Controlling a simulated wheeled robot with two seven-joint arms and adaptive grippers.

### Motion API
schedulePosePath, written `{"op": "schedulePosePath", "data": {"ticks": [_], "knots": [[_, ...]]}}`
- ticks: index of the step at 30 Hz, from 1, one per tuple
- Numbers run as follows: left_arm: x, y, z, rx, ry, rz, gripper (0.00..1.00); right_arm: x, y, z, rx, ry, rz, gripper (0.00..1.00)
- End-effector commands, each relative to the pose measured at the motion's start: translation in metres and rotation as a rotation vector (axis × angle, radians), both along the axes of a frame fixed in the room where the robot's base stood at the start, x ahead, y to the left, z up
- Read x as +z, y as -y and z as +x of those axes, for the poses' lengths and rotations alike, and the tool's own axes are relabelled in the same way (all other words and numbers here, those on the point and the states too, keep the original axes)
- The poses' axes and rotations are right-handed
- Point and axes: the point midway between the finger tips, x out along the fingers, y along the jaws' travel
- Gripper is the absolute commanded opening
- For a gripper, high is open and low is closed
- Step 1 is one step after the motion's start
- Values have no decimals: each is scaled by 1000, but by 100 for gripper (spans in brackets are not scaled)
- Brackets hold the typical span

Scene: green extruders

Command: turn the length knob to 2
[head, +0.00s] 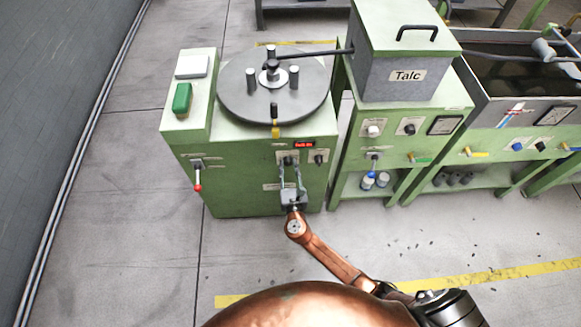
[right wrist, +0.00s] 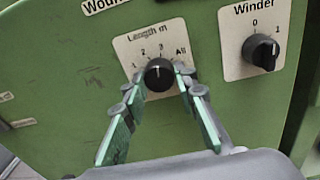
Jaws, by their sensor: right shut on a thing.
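The length knob (right wrist: 159,75) is black and round, on a white plate marked 1, 2, 3 and All on the green machine's front. Its white mark points roughly upward, near the 3; the exact setting is hard to read. My right gripper (right wrist: 160,80) has its green-padded fingers on the left and right sides of the knob and is shut on it. In the head view my right gripper (head: 289,172) reaches up to the panel from below, and the knob (head: 287,160) is small there. My left gripper is not in view.
The winder knob (right wrist: 262,52), marked 0 and 1, is close to the right of the length knob. A red-tipped lever (head: 197,186) is on the panel's left. The turntable (head: 240,95) is on top. The Talc box (head: 385,75) stands right. Floor at left is clear.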

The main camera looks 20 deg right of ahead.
Motion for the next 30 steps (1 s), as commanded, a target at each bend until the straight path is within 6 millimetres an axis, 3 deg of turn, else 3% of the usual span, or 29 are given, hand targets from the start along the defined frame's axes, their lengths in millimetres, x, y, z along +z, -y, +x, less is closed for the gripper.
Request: {"op": "schedulePosePath", "data": {"ticks": [6, 12, 30], "knots": [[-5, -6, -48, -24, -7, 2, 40, 6, 0, 0, 0, -41, -148, 2], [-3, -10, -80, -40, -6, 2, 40, 5, 0, 0, 0, -75, -266, 2], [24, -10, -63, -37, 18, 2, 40, 2, 0, 0, 1, -153, -532, 2]]}}
